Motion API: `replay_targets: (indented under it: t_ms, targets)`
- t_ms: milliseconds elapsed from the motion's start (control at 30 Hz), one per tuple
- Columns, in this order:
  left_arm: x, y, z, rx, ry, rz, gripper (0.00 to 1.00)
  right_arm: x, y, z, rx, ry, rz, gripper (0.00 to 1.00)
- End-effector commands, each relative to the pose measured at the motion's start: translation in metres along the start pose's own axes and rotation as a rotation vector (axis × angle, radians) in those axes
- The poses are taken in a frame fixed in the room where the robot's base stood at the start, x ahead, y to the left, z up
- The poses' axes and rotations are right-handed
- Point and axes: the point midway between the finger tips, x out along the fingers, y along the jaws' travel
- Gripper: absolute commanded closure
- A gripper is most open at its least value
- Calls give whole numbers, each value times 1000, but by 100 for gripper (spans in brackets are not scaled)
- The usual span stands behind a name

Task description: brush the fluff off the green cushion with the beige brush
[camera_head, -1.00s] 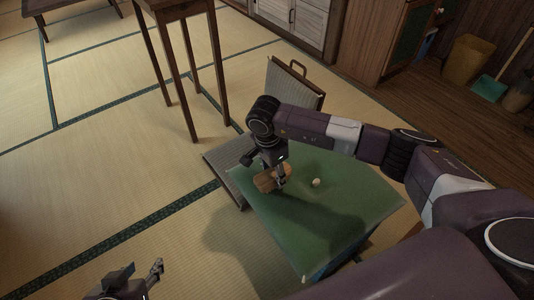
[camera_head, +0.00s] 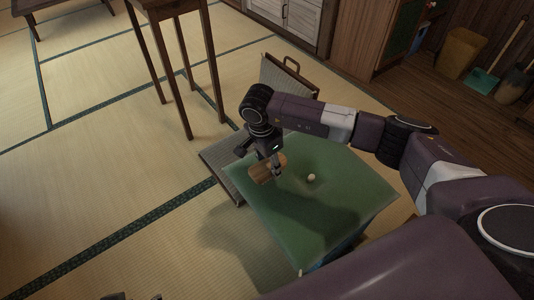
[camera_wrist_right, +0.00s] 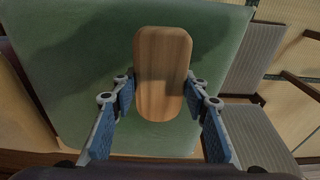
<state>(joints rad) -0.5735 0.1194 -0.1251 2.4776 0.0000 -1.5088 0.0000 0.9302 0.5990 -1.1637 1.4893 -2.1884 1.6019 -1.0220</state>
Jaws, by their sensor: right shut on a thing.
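The green cushion (camera_head: 335,215) lies flat, its top facing up; it also fills much of the right wrist view (camera_wrist_right: 75,75). A small pale tuft of fluff (camera_head: 311,178) sits on its top, right of the brush. Another pale bit (camera_head: 300,272) shows at its near corner. My right gripper (camera_head: 277,163) is shut on the wooden beige brush (camera_head: 264,170), over the cushion's far left part. In the right wrist view the brush (camera_wrist_right: 163,75) sits between both fingers. I cannot tell whether it touches the cushion. Only slivers of my left gripper (camera_head: 132,297) show at the bottom edge.
A grey legless chair (camera_head: 222,160) with a handled backrest (camera_head: 290,85) stands behind the cushion. A tall wooden stand (camera_head: 178,60) is farther back left. A bin (camera_head: 458,52) and dustpan (camera_head: 484,82) stand far right. Tatami at left is clear.

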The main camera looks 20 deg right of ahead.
Motion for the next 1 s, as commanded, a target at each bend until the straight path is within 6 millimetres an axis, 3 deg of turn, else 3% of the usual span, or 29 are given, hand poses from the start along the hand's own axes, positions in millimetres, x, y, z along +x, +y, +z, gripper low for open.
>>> replay_targets:
  t_ms: [167, 467, 733, 1000]
  targets:
    - [-4, -2, 15, -2, -58, -3, 59, -5, 0, -2, 1, 0, -1, 78]
    - [-21, -3, 13, -3, -77, -4, 59, -34, -2, -9, 10, 1, 0, 78]
    - [7, -1, 15, -1, -92, -1, 59, -50, -3, -14, 16, 1, 1, 78]
    - [15, -1, 16, -1, -93, 0, 59, -52, -4, -15, 17, 1, 1, 78]
